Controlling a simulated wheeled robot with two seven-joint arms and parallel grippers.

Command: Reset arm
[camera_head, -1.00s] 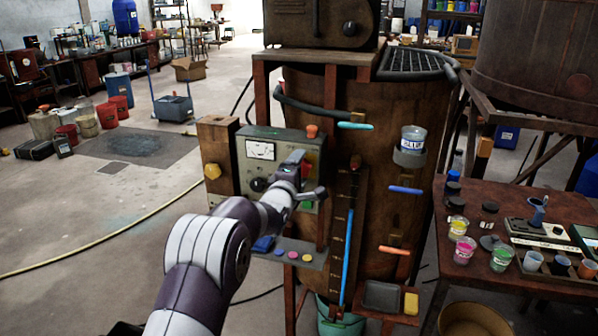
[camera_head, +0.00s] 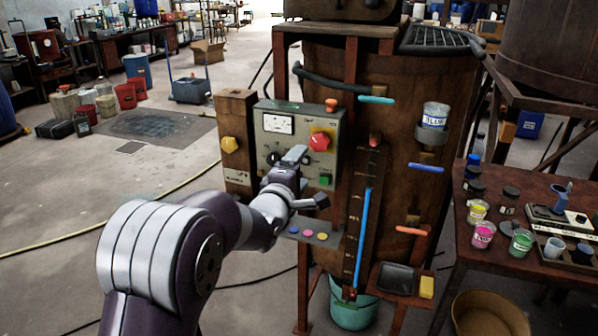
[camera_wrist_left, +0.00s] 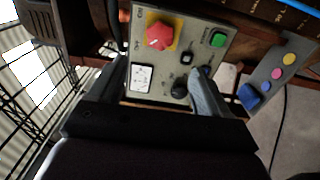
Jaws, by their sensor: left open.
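My left gripper (camera_head: 302,178) is in front of the grey control panel (camera_head: 262,145) on the wooden vat (camera_head: 335,85). Its jaws are open and empty. In the left wrist view the two fingers (camera_wrist_left: 155,92) stand apart with the panel between and beyond them. The panel carries a gauge (camera_head: 278,124), a red knob on a yellow plate (camera_head: 319,142), a green button (camera_head: 325,180) and a black knob (camera_wrist_left: 180,88). One finger overlaps the panel's edge near the black knob in the wrist view; I cannot tell whether it touches. My right gripper is not in view.
A small shelf (camera_head: 335,240) with coloured buttons juts out below the panel. A table with paint jars (camera_head: 483,234) stands at right. Open floor (camera_head: 60,215) lies left.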

